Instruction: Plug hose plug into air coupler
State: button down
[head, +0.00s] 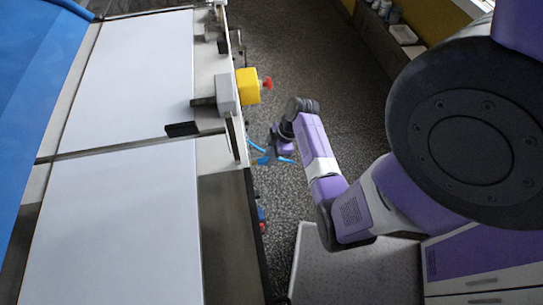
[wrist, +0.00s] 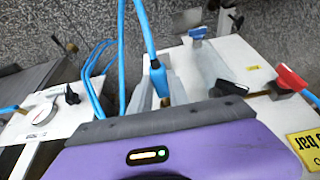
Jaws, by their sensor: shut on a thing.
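The hose plug (wrist: 158,77) is a blue sleeve with a brass tip on the end of a blue hose, in the middle of the wrist view. My gripper (wrist: 167,88) is shut on it, with the grey fingers on either side and the brass tip pointing down toward my purple gripper body. In the head view my gripper (head: 276,157) is low beside the machine's right side, with blue hose around it; the plug is too small to make out there. I cannot clearly pick out the air coupler in either view.
A white panel in the wrist view carries a red handle (wrist: 291,78), a blue handle (wrist: 198,33) and a yellow label (wrist: 306,150). Looped blue hose (wrist: 95,75) hangs at left near a white plate with a dial (wrist: 42,112). In the head view, a yellow box with a red button (head: 249,86) juts from the machine; floor (head: 330,70) is open beyond.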

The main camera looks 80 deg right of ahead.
aim_at(260, 160)
jog(key=shift+w+a, duration=0.3)
jog(key=shift+w, duration=0.4)
jog(key=shift+w+a, duration=0.3)
jog(key=shift+w, duration=0.4)
jog(key=shift+s+d, duration=0.1)
jog(key=shift+s, duration=0.05)
jog(key=shift+s+d+p, duration=0.2)
jog(key=shift+s+d, duration=0.15)
jog(key=shift+s, duration=0.5)
jog(key=shift+s+d+p, duration=0.15)
jog(key=shift+s+d, duration=0.2)
jog(key=shift+s, duration=0.5)
jog(key=shift+w+a+p, duration=0.15)
jog(key=shift+w+a, duration=0.1)
jog(key=shift+w, duration=0.35)
jog(key=shift+w+a+p, duration=0.2)
jog(key=shift+w+a, duration=0.05)
jog(key=shift+w, duration=0.35)
jog(key=shift+w+a+p, duration=0.15)
jog(key=shift+w+a, duration=0.1)
jog(key=shift+w, duration=0.35)
dwell(1.4)
jog(key=c, duration=1.2)
grip_release()
jog(key=shift+o, duration=0.2)
jog(key=shift+v, duration=3.9)
